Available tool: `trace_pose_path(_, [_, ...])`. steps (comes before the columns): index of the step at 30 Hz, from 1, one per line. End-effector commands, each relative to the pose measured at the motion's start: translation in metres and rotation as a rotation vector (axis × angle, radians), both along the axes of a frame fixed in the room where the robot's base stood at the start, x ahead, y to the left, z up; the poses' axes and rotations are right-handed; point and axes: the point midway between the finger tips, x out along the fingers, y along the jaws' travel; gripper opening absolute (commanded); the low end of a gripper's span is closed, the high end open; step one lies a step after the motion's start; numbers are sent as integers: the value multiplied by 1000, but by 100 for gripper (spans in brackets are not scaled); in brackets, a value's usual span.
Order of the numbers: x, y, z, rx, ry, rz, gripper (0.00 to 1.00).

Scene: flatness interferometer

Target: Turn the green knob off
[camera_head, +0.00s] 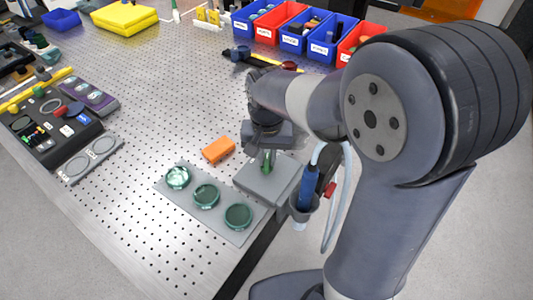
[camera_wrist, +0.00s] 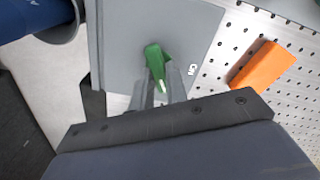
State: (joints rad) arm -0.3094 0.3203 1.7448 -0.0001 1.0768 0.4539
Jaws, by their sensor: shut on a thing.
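The green knob (camera_wrist: 153,60) stands on a grey plate (camera_wrist: 115,30) in the wrist view, and its pointed end lies between my fingers. A small white mark, seemingly "ON", shows on the plate at the right of the knob. My gripper (camera_wrist: 158,88) is shut on the knob. In the head view the green knob (camera_head: 268,160) shows just below my gripper (camera_head: 267,150), on the grey box (camera_head: 262,184) at the table's near edge. My gripper hides part of the knob there.
An orange block (camera_head: 218,150) lies left of the box. A grey plate (camera_head: 238,238) with three green-rimmed discs lies in front. A blue-handled tool in a holder (camera_head: 303,205) sits at the right edge. Coloured bins (camera_head: 283,20) stand at the back. The middle of the perforated table is clear.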

Motion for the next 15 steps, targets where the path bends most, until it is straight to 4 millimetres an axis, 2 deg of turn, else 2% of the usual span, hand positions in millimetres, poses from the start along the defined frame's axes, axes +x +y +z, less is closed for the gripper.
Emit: trace_pose_path(15, [0,-1,1,1,-1,-408,0])
